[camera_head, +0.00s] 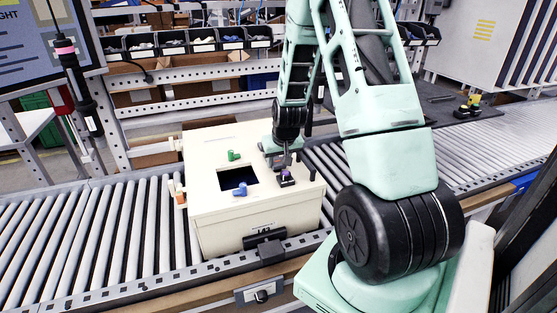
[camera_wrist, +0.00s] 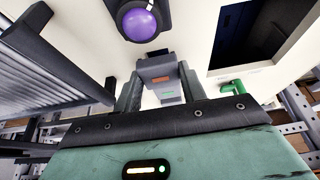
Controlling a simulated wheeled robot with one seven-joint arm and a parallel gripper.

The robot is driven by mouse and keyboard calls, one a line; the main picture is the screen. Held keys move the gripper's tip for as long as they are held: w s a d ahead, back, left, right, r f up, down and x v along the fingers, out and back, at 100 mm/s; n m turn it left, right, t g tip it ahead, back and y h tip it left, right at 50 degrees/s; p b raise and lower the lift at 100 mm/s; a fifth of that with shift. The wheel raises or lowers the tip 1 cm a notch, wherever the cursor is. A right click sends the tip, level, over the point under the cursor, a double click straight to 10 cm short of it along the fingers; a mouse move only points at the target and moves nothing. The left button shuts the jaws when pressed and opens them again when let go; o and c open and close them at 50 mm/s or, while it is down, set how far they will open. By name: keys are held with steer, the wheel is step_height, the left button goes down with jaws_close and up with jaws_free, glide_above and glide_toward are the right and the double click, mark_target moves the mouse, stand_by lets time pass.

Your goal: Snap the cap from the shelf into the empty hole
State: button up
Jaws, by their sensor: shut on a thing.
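My gripper (camera_wrist: 162,88) is above the right part of the top of a cream box (camera_head: 213,208); it also shows in the head view (camera_head: 283,161). Its fingers are shut on a small grey piece (camera_wrist: 164,80) with an orange patch; I cannot tell whether it is the cap. A round purple part (camera_wrist: 138,20) in a dark collar is on the box just beyond the fingertips, and also shows in the head view (camera_head: 287,179). A dark square opening (camera_head: 238,178) is in the box top. I cannot make out a separate small empty hole.
A green part (camera_head: 233,156) and a blue part (camera_head: 240,189) stand beside the opening. The box sits on a roller conveyor (camera_head: 100,233). Behind it is a rack with several small bins (camera_head: 203,40). A hanging tool (camera_head: 80,88) is at the left.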

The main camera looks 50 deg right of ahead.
mark_target(280, 168)
steer(key=shift+f+b, duration=0.55)
steer(key=shift+f, duration=0.15)
stand_by(0.8)
steer(key=shift+s+a+f+b, duration=0.15)
steer(key=shift+s+f+b, duration=0.1)
steer(key=shift+f+b, duration=0.25)
steer(key=shift+s+a+f+b, duration=0.15)
steer(key=shift+s+f+b, duration=0.05)
steer(key=shift+f+b, duration=0.2)
stand_by(2.6)
steer(key=o, duration=1)
steer(key=shift+o, duration=0.3)
steer(key=shift+r, duration=0.45)
steer(key=shift+o, duration=0.6)
steer(key=w+b+v, duration=0.1)
steer(key=v, duration=1.7)
steer(key=shift+d+r+b, duration=0.2)
steer(key=shift+d+b, duration=0.05)
steer(key=shift+b, duration=0.05)
